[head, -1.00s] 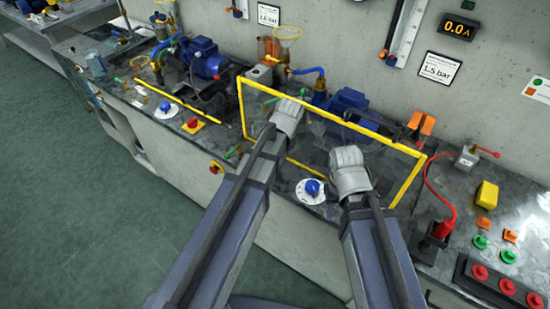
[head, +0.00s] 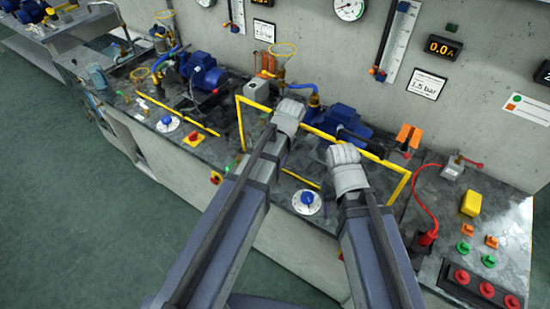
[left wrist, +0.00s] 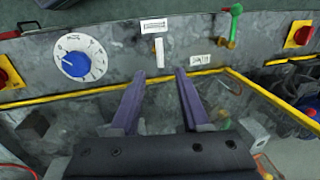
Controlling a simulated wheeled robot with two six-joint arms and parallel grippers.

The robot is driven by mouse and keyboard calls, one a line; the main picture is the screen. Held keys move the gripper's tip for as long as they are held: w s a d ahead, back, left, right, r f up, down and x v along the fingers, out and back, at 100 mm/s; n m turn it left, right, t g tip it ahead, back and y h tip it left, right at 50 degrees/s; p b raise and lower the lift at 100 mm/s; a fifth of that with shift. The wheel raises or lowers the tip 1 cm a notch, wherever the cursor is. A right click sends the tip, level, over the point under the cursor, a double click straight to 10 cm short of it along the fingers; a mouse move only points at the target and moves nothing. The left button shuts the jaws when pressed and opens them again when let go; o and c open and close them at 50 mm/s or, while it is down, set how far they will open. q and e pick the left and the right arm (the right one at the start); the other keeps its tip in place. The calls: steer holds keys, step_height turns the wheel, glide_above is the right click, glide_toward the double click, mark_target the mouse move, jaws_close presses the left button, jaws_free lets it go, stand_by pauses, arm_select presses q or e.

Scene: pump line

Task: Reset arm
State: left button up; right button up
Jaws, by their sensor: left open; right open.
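My left gripper (head: 288,112) is over the bench behind the yellow frame's left part; its fingers are hidden in the head view. In the left wrist view its two fingers (left wrist: 160,74) are apart with nothing between them. My right gripper (head: 346,165) is over the bench in front of the yellow frame (head: 398,190); its fingertips are hidden. A blue knob on a white dial (head: 307,202) lies below, between the arms. It also shows in the left wrist view (left wrist: 75,64). A white upright tab (left wrist: 159,52) stands beyond the left fingers. I cannot tell which part is a reset arm.
Blue pumps (head: 332,118) stand behind the frame. A red cable (head: 430,205), yellow box (head: 471,203) and several red buttons (head: 485,289) are at right. The floor at left is clear.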

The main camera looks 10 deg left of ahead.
arm_select(q)
steer(key=s+d+g, duration=0.1)
steer(key=s+d, duration=0.7)
steer(key=s, duration=0.6)
steer(key=shift+d+f+h, duration=0.2)
steer(key=shift+d+h, duration=0.1)
steer(key=shift+h, duration=0.1)
